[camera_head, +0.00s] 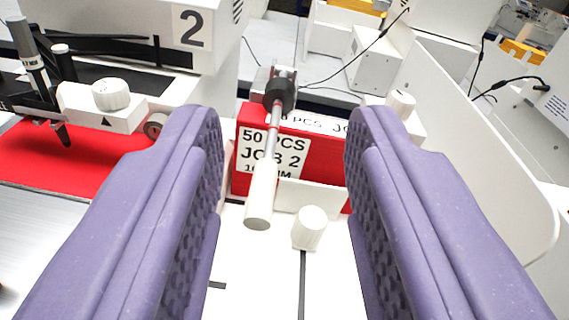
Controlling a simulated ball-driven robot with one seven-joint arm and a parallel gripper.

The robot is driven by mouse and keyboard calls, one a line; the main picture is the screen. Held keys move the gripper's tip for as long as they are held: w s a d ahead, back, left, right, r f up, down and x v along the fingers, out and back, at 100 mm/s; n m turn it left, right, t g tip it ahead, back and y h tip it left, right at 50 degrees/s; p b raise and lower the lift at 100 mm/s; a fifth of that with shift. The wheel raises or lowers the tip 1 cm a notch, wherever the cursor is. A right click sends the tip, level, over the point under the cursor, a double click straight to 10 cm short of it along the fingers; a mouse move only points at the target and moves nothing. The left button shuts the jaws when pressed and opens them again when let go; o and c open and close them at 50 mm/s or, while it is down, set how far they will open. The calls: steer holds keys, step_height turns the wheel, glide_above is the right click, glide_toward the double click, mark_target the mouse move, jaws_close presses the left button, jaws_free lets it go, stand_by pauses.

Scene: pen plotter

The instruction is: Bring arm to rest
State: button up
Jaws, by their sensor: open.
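My gripper (283,165) fills the lower part of the view with two purple, textured fingers, wide apart. The gap between them holds nothing in its grip. Beyond the gap is a lever with a white handle (261,195), a metal rod and a dark collar, pointing down toward me. Behind the lever stands a red box (320,165) with a white label reading "50 PCS JOB 2". Whether the fingers touch anything cannot be told; they appear clear of the lever.
At the left is a white machine (215,50) marked "2", with a white knob (111,94) and a red sheet (60,150) below. A white knob (309,228) stands below the lever. A white upright panel (480,150) is at the right, with cables behind.

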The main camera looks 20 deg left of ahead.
steer(key=shift+s+d, duration=0.3)
steer(key=shift+s, duration=0.25)
